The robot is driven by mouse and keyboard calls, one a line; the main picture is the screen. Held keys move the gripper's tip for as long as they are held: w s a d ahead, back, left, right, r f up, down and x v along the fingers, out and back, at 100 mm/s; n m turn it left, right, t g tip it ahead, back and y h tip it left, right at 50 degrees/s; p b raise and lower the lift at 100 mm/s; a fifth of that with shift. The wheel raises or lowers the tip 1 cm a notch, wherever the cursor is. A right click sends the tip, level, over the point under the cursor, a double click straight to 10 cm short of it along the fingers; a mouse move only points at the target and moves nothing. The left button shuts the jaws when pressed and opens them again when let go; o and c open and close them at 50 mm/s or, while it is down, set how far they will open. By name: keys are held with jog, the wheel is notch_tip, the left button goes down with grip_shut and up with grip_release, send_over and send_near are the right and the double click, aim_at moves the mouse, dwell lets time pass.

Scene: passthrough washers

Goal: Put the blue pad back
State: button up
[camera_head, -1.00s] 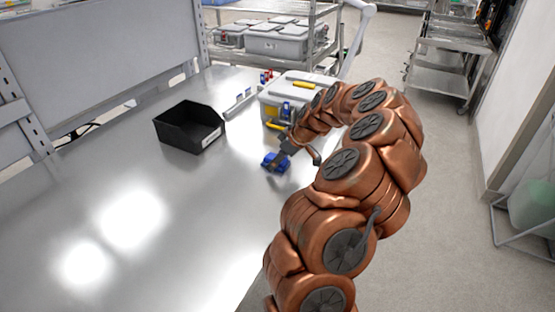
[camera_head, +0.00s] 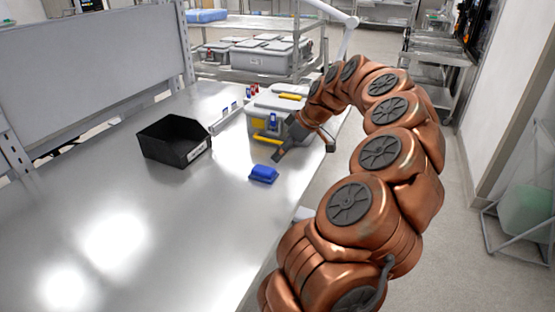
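A black open bin (camera_head: 174,140) stands on the table to the left. A grey case with yellow handles (camera_head: 262,117) stands behind the pad, with small blue and red items near it. A white strip (camera_head: 226,117) lies between bin and case. The table's front left is clear.

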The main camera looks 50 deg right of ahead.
jog(key=shift+r, duration=0.25)
jog(key=w+a+r+n+g+y, duration=0.1)
jog(key=a+r, duration=0.1)
jog(key=a, duration=0.8)
jog(key=w+a+r+g, duration=0.1)
jog(key=a+r, duration=0.1)
jog(key=a, duration=0.8)
jog(key=s+a+f+g, duration=0.1)
jog(key=s+a, duration=0.2)
jog(key=a, duration=0.4)
jog(key=s+a+f+g, duration=0.1)
jog(key=s+a+g, duration=0.1)
jog(key=s+a, duration=0.3)
jog(key=s+a+f+m+g+h, duration=0.1)
jog(key=s+a+f+m, duration=0.1)
jog(key=s, duration=0.7)
jog(key=s+a+f+m+g+h, duration=0.2)
jog(key=s+a+f, duration=0.3)
jog(key=s, duration=0.4)
jog(key=shift+f, duration=0.25)
jog(key=shift+a+r, duration=0.1)
